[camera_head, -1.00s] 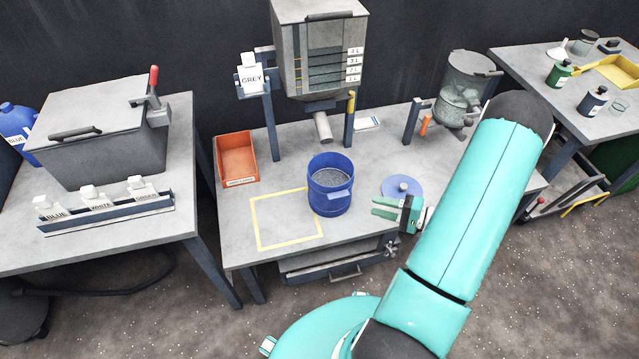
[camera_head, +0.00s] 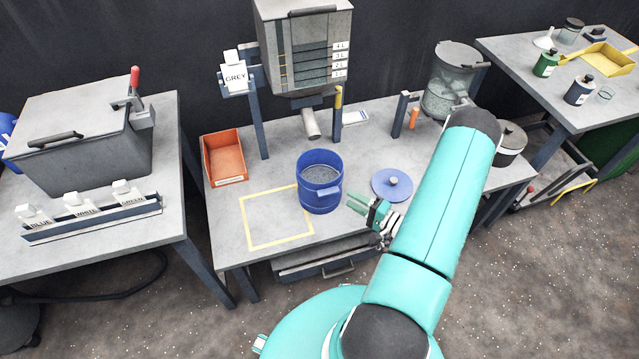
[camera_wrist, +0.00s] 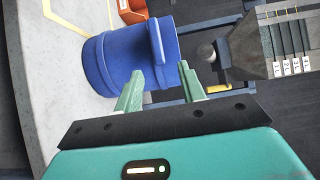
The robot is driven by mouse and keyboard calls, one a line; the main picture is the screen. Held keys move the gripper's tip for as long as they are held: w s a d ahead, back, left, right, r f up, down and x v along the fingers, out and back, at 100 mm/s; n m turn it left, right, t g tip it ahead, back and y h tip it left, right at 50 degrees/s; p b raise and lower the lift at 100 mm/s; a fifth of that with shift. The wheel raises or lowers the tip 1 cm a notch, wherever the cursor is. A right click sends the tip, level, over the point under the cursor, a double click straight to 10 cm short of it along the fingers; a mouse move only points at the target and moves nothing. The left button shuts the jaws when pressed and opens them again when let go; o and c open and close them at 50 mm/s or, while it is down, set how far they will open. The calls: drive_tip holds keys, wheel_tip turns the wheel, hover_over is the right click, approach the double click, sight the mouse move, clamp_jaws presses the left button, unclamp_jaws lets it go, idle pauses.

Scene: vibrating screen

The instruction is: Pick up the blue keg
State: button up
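The blue keg (camera_head: 320,190) stands upright and open-topped on the middle table, with grey material inside and a handle on its side. It also shows in the wrist view (camera_wrist: 120,62), just beyond my fingertips. My gripper (camera_head: 358,205) is to the right of the keg and points toward it. In the wrist view my gripper (camera_wrist: 160,82) has its two green fingers apart with nothing between them, near the keg's handle (camera_wrist: 157,42). I cannot tell whether a finger touches the keg.
A blue lid (camera_head: 385,192) lies right of the keg, close to my gripper. A yellow taped square (camera_head: 247,243) and an orange bin (camera_head: 224,165) are to the left. A grey hopper with a spout (camera_head: 311,125) stands behind the keg.

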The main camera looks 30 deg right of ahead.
drive_tip(key=x, duration=0.5)
drive_tip(key=shift+w, duration=0.15)
drive_tip(key=shift+c, duration=0.4)
clamp_jaws()
idle(0.7)
drive_tip(key=shift+r, duration=0.1)
